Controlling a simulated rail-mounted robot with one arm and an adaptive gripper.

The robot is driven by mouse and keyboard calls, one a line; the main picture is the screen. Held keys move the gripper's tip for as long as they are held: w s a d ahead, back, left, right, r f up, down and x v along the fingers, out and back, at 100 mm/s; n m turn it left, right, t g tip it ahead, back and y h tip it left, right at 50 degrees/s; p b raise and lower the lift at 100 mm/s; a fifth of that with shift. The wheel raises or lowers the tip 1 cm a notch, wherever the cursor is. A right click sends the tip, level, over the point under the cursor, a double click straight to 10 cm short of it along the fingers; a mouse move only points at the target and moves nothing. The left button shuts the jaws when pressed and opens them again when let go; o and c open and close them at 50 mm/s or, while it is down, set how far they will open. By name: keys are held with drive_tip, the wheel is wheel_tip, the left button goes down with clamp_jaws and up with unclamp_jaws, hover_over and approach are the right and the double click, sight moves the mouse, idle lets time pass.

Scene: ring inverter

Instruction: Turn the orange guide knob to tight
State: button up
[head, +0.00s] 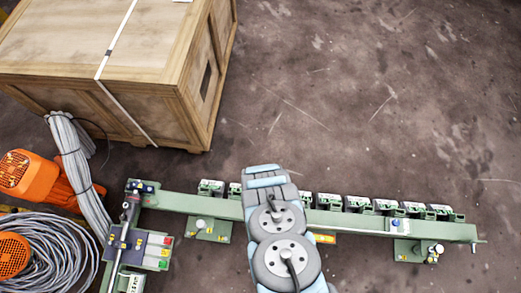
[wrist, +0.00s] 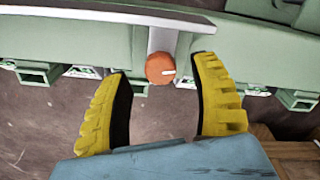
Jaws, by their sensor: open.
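The orange guide knob (wrist: 160,69) is a round disc with a white pointer line, set on a grey bracket on the green rail. The line points to the right in the wrist view. My gripper (wrist: 163,65) is open, with one yellow ribbed finger on each side of the knob in the picture. Dark gaps show between the knob and both fingers, and I cannot tell how far off in depth it is. In the head view the knob is hidden behind my arm, which reaches over the middle of the green rail (head: 353,219).
A wooden crate (head: 105,75) stands at the back left. Orange motors (head: 28,175) and grey cable coils (head: 45,250) lie at the left. Several green holders line the rail's far side. The floor at the right is clear.

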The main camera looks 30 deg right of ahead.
drive_tip(key=shift+f+b, duration=0.35)
drive_tip(key=shift+f, duration=0.8)
clamp_jaws()
